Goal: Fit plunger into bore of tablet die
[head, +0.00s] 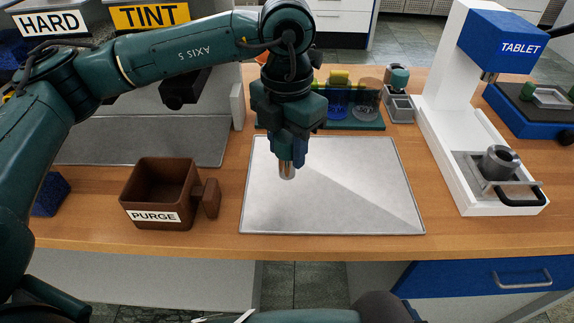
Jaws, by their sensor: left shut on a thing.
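My left gripper (287,158) points down over the grey metal sheet in the middle of the table. It is shut on the plunger (287,172), a short metallic cylinder whose lower end shows below the fingers. Its upper part is hidden by the fingers. The tablet die (500,162), a dark grey metal cylinder with an opening on top, sits on the base of the white press marked TABLET (443,115), well to the right of the plunger. My right gripper does not show.
A brown PURGE bin (160,188) with a handle stands left of the grey sheet (345,205). A green rack (340,115) and small grey containers (399,107) stand behind it. A black handle (520,197) lies at the press's front. The sheet is otherwise clear.

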